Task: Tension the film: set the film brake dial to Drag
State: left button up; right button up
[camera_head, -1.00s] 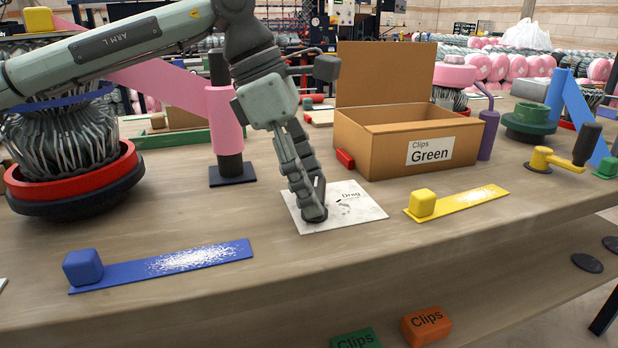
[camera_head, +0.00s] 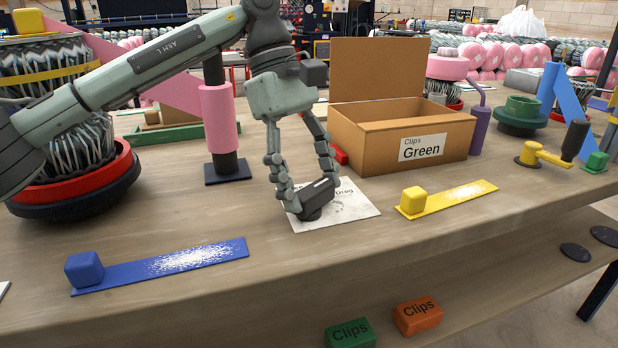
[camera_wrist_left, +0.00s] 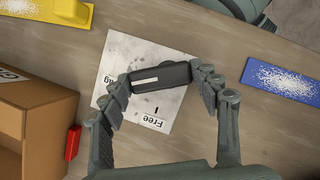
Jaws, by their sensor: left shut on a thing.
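The film brake dial has a black bar-shaped knob (camera_head: 318,196) on a white plate (camera_head: 352,212) lying on the table. In the left wrist view the knob (camera_wrist_left: 150,78) lies crosswise, and its white line runs toward the left, where the partly hidden "Drag" label (camera_wrist_left: 108,83) is. The "Free" label (camera_wrist_left: 130,118) with a black tick shows below the knob. My left gripper (camera_head: 310,197) points down and is shut on the knob, one fingertip at each end. It also shows in the left wrist view (camera_wrist_left: 160,80). My right gripper is not seen.
A cardboard "Clips Green" box (camera_head: 375,140) stands behind the plate, with a small red block (camera_head: 340,155) beside it. A yellow strip (camera_head: 455,202) lies to the right, a blue strip (camera_head: 170,265) to the left. A pink roller (camera_head: 218,118) stands at back left.

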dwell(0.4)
pick_arm(q)
jog(key=o, duration=1.2)
jog(key=shift+c, duration=0.2)
jog(key=v, duration=1.2)
jog(key=shift+d, duration=0.1)
